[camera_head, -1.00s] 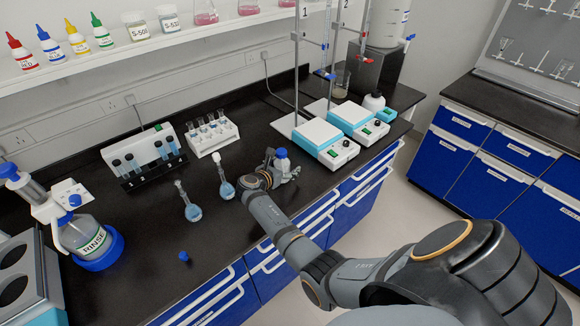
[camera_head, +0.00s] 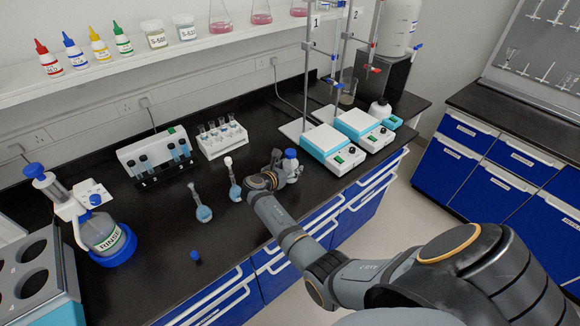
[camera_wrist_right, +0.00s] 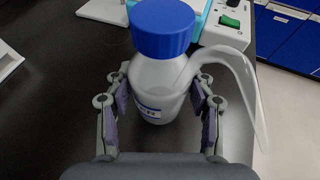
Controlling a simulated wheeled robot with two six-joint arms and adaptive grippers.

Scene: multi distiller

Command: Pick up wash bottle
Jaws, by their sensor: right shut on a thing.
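The wash bottle is a translucent white bottle with a blue cap and a bent clear spout. In the right wrist view the wash bottle (camera_wrist_right: 160,75) stands upright between the fingers of my right gripper (camera_wrist_right: 160,112), which press on both its sides. In the head view the wash bottle (camera_head: 291,163) is on or just over the black bench near its front edge, partly hidden by my right gripper (camera_head: 284,172). I cannot tell whether its base touches the bench. My left gripper is not in view.
Two hotplate stirrers (camera_head: 332,148) with stands are behind and right of the bottle. Two volumetric flasks (camera_head: 201,204) stand left of my gripper, the nearer without its blue stopper (camera_head: 195,255). A tube rack (camera_head: 222,139) and a rinse bottle (camera_head: 104,232) are further left.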

